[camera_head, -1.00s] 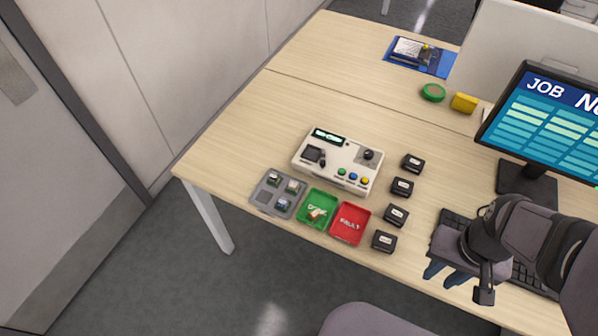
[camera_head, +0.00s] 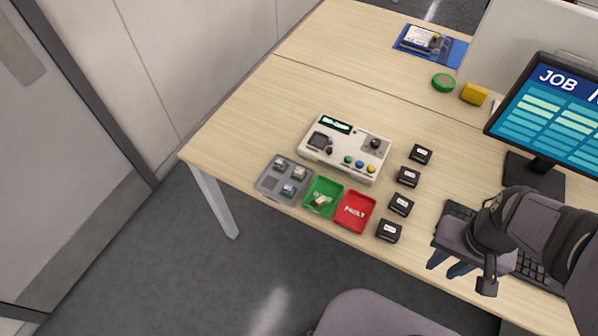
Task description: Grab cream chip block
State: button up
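Several small chip blocks lie in the trays on the desk. A grey tray (camera_head: 265,194) holds a dark-topped block (camera_head: 280,162), a pale block (camera_head: 299,173) and a block with a bluish top (camera_head: 288,190); its front left pocket looks empty. A pale block with an orange-red mark (camera_head: 320,201) lies in the green tray (camera_head: 335,187). The blocks are too small to tell surely which is cream. My gripper (camera_head: 449,264) is at the right, over the desk's front edge by the keyboard, well away from the trays.
A red tray (camera_head: 355,224) adjoins the green one. A white tester (camera_head: 340,166) stands behind the trays. Several black labelled blocks (camera_head: 401,204) stand in a row between trays and gripper. A monitor (camera_head: 550,120) and keyboard (camera_head: 535,275) are at the right. A chair (camera_head: 365,315) is in front.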

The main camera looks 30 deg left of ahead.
jog(key=shift+o, duration=0.3)
jog(key=w+a+n+b, duration=0.1)
jog(key=w+a+n, duration=0.6)
jog(key=w+n, duration=0.25)
jog(key=n+t, duration=0.2)
jog(key=n, duration=2.5)
send_over(299, 170)
jog(key=s, duration=0.1)
jog(key=shift+d+f+b, duration=0.2)
jog(key=shift+f+b, duration=0.2)
jog(key=shift+f, duration=4.55)
jog(key=shift+w+a+f+p, duration=0.1)
jog(key=shift+w+f+p, duration=0.1)
jog(key=shift+f, duration=0.45)
jog(key=shift+w+f+p, duration=0.1)
jog(key=shift+f+p, duration=0.1)
jog(key=shift+f, duration=0.5)
jog(key=shift+w+a+f+p, duration=0.1)
jog(key=shift+f+p, duration=0.1)
jog(key=shift+f, duration=0.45)
